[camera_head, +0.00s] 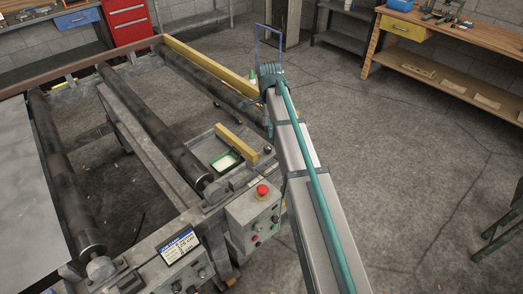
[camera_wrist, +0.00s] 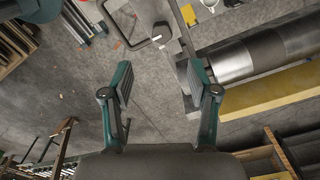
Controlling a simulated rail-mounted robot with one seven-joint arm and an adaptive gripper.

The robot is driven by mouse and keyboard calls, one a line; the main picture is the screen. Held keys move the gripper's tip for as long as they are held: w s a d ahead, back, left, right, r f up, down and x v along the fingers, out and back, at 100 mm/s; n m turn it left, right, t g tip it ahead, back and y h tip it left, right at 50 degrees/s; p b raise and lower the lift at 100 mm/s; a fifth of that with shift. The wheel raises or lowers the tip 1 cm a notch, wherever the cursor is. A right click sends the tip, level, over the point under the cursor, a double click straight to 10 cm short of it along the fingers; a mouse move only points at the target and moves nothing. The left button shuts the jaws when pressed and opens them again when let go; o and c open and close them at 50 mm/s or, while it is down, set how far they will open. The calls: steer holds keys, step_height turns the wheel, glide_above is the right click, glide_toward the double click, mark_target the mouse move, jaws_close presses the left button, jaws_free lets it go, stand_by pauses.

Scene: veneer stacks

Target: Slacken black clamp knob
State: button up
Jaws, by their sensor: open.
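A small dark round knob (camera_head: 267,150) shows on the roller machine's frame, at the end of a short yellow bar; I cannot tell for sure that it is the clamp knob. My gripper (camera_wrist: 156,80) is open in the wrist view, its two teal-and-grey fingers wide apart with nothing between them, only floor behind. In the head view my arm reaches up and away, beyond and above the dark knob, and its end is too small to read clearly. No clamp knob can be made out clearly in the wrist view.
The roller machine (camera_head: 154,120) fills the left, with a control box (camera_head: 250,222) bearing a red button. A red cabinet (camera_head: 128,20) stands behind; a wooden workbench (camera_head: 450,38) is at back right. Open floor lies right.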

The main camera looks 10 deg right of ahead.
mark_target(267, 147)
step_height(267, 147, down, 10)
steer(key=p, duration=0.3)
steer(key=shift+w+a+f, duration=0.1)
steer(key=shift+f, duration=0.1)
stand_by(0.4)
jaws_close()
